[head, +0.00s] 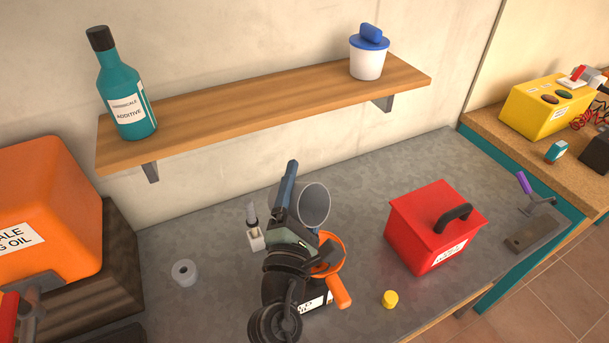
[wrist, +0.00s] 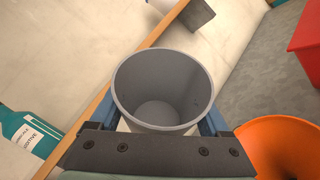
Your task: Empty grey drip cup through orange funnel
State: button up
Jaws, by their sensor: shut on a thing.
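My gripper (head: 300,203) is shut on the grey drip cup (head: 315,206), with a finger on each side of it in the wrist view. The cup's mouth faces the camera in the wrist view (wrist: 162,88), showing a paler round bottom and a few dark specks on the wall; I cannot tell whether liquid is in it. In the head view the cup looks tilted, mouth toward the right. The orange funnel (head: 341,255) is below the cup, partly hidden by my arm; its rim shows at lower right in the wrist view (wrist: 285,125). A black labelled container (head: 316,303) is under the funnel.
A red box (head: 425,232) with a black handle stands right of the funnel, a yellow cap (head: 390,299) near it. The wooden shelf (head: 250,105) holds a teal bottle (head: 128,95) and a white tub (head: 368,62). An orange tank (head: 45,210) is at left.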

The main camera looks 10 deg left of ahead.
jog(key=shift+r+n+p, duration=0.4)
jog(key=shift+p, duration=0.6)
jog(key=shift+a+f+n+g+p, duration=0.1)
jog(key=shift+f+n+g+p, duration=0.2)
jog(key=shift+p, duration=0.5)
jog(key=shift+r+p, duration=0.2)
jog(key=shift+p, duration=0.5)
jog(key=n+g+p, duration=0.1)
jog(key=p, duration=0.2)
jog(key=shift+r, duration=0.1)
jog(key=shift+n+p, duration=0.4)
jog(key=shift+p, duration=0.1)
jog(key=shift+f+p, duration=0.2)
jog(key=shift+p, duration=0.2)
jog(key=shift+r+n+g+p, duration=0.1)
jog(key=shift+n+g+p, duration=0.25)
jog(key=shift+p, duration=0.4)
